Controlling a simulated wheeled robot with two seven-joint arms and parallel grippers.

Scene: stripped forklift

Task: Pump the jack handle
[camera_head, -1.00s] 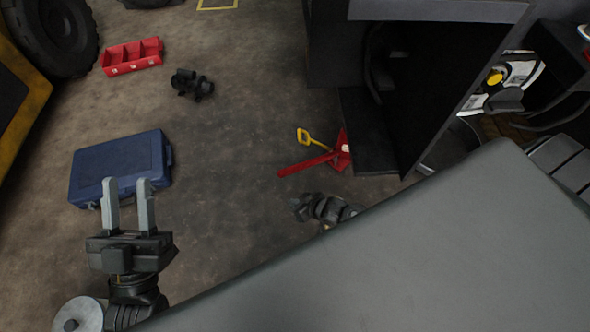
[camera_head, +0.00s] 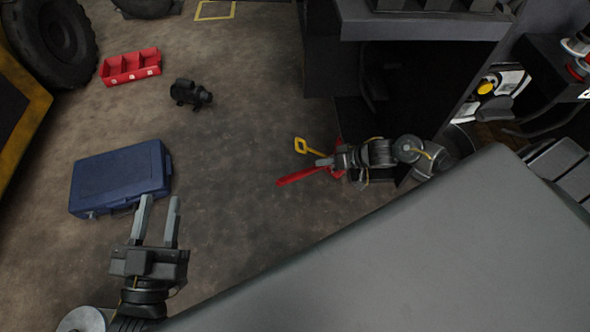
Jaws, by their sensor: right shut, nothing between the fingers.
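The red jack (camera_head: 295,177) lies on the floor beside the forklift, with a long red bar reaching left. A yellow loop-shaped piece (camera_head: 300,146) sticks out at its upper left. My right gripper (camera_head: 319,162) is shut and empty, its tips pointing left over the jack, between the yellow piece and the red bar. Whether it touches either cannot be told. My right wrist hides most of the jack's body. My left gripper (camera_head: 161,198) is open and empty, at the lower left, by the blue case and far from the jack.
A blue case (camera_head: 120,178) lies on the floor at left. A red divided tray (camera_head: 130,67) and a small black device (camera_head: 190,94) lie behind it. The dark forklift body (camera_head: 425,25) stands right of the jack. The floor between case and jack is clear.

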